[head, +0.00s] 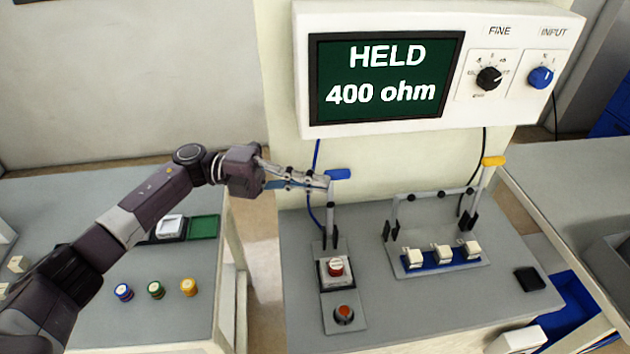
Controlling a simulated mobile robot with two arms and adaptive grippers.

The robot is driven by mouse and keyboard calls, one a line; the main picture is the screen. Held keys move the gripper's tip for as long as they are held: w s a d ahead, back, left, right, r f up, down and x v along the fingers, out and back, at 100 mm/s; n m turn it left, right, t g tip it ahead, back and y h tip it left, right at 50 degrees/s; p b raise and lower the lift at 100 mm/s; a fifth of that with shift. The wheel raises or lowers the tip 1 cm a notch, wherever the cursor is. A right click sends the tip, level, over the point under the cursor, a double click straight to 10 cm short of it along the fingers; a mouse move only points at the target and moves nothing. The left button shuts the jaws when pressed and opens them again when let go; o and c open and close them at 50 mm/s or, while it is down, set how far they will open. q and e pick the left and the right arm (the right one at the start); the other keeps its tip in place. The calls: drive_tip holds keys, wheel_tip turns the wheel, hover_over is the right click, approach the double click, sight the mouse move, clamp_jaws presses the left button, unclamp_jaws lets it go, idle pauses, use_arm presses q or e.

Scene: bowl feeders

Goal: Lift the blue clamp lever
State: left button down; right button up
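The blue clamp lever (339,174) stands at the left fixture on the grey bench, its grey arm rising from a black bracket and its blue grip at the top. My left gripper (324,182) reaches in from the left, with its fingertips at the lever's upper end, beside and just below the blue grip. The fingers overlap the lever's arm, so I cannot tell whether they touch it or are closed on it. Below the lever, a white block with a red top (335,267) sits in the fixture. My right gripper is out of view.
A yellow-handled lever (493,161) with a linkage stands to the right, above several white blocks on a blue strip (441,259). An orange-red button (344,314) sits in front of the left fixture. The meter screen (386,79) reads "HELD 400 ohm". A gap separates the left table.

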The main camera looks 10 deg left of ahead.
use_arm(q)
drive_tip(key=shift+w+a+r, duration=0.15)
drive_tip(key=shift+w, duration=0.1)
drive_tip(key=a, duration=1.2)
drive_tip(key=shift+f, duration=0.2)
drive_tip(key=shift+s+d, duration=0.1)
drive_tip(key=shift+d, duration=0.05)
